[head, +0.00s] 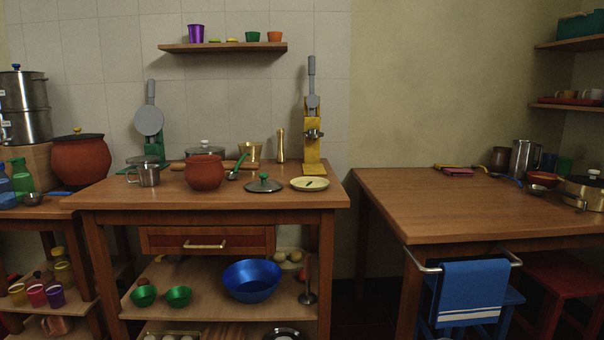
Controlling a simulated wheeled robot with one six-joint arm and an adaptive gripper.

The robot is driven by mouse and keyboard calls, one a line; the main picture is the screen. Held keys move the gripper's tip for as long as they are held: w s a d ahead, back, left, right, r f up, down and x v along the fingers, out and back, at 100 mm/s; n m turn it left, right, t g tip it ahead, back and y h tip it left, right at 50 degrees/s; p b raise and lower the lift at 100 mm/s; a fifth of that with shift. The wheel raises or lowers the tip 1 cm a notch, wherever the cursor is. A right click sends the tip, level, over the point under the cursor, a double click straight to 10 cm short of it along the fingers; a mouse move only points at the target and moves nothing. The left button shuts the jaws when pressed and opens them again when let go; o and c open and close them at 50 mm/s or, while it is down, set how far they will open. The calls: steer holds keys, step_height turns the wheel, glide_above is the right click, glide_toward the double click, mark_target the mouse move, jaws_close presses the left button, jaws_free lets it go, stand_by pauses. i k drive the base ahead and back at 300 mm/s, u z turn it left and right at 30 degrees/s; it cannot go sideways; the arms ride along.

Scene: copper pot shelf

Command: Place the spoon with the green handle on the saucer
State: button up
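A spoon with a green handle (240,165) is on the left wooden table, just right of a round clay pot (205,173). Its handle slants up to the right, and its bowl end is small and hard to make out. A pale yellow saucer (321,184) lies near the table's right front part, with a small dark thing on it that I cannot identify. A lid with a green knob (264,186) lies between the spoon and the saucer. My gripper does not show in the head view.
A metal mug (147,174), a rolling pin, a brass pot (249,151), a pepper mill (281,146) and a yellow press (312,154) crowd the left table. The right table (430,205) is mostly bare, with a blue towel (474,290) on its front rail.

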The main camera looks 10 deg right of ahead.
mark_target(310, 179)
steer(key=u, duration=1.05)
steer(key=i, duration=1.65)
steer(key=z, duration=0.6)
